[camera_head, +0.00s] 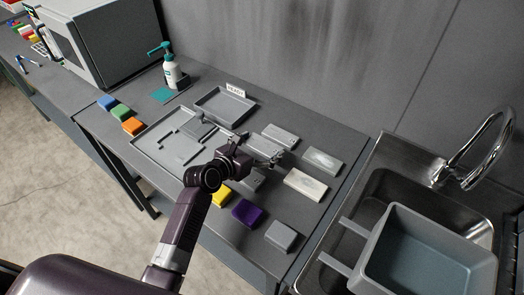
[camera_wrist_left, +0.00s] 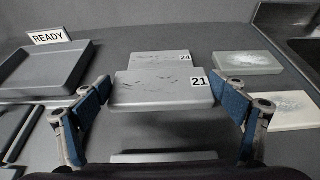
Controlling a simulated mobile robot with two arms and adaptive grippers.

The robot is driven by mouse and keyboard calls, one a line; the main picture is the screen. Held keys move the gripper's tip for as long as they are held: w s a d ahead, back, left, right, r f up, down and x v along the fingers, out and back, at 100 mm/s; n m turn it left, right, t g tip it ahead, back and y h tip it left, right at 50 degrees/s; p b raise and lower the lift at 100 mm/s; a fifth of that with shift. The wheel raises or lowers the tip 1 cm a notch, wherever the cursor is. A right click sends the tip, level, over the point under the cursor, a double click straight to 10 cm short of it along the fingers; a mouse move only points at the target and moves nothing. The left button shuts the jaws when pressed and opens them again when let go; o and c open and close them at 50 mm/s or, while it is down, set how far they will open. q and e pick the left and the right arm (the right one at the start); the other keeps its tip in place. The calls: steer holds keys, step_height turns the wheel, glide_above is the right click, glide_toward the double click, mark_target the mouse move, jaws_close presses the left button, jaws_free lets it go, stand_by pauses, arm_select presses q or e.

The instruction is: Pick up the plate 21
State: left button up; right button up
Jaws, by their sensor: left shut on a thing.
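Plate 21 (camera_wrist_left: 160,92) is a flat grey block with dark scratch marks and a white "21" label at its right. It is between the two blue-padded fingers of my left gripper (camera_wrist_left: 168,98), which is shut on it. In the head view the left gripper (camera_head: 257,150) is over the row of plates on the bench, and its wrist and fingers hide part of plate 21 (camera_head: 261,146). Plate 24 (camera_wrist_left: 160,59), a similar grey block, lies just behind it. I cannot tell how far plate 21 is above the bench.
A smudged grey block (camera_head: 323,161) and a whitish block (camera_head: 305,184) lie right of the gripper. Yellow, purple (camera_head: 247,212) and grey blocks lie in front. A sink with a grey tub (camera_head: 425,262) is at right.

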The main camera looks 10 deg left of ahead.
mark_target(262, 146)
arm_select(q)
step_height(262, 146, up, 16)
steer(key=shift+r, duration=0.2)
steer(key=shift+w+f, duration=0.1)
stand_by(0.7)
